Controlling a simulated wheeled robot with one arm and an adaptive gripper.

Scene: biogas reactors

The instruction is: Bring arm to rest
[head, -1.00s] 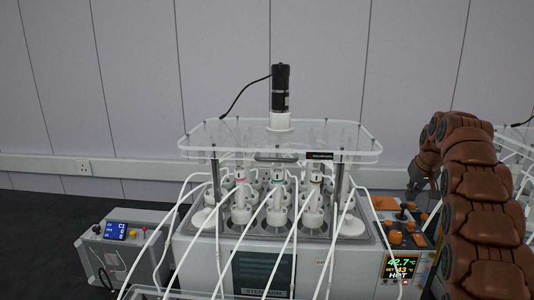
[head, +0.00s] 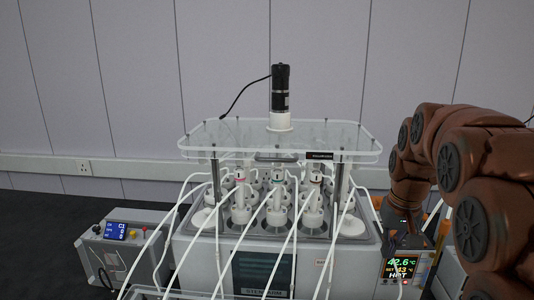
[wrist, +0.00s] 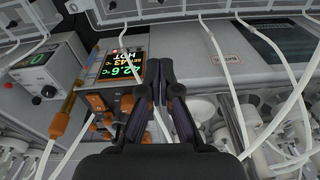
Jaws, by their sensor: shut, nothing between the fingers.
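My brown arm (head: 487,165) comes in from the right in the head view, bent at the elbow, with its far end pointing down beside the reactor unit (head: 340,270). My gripper (wrist: 160,85) shows in the wrist view, its dark fingers together with nothing between them. In that view the fingertips are in front of the temperature display (wrist: 122,65), which reads HOT. In the head view the fingers are small and dark near the right end of the unit, just above the display (head: 401,266); whether they touch anything cannot be told.
The reactor unit holds several white-capped bottles (head: 240,212) with white tubes running forward. A clear plate (head: 230,135) with a black motor (head: 280,88) stands above them. A grey control box (head: 122,240) is at left. Orange fittings (wrist: 60,124) and tubes lie close to my gripper.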

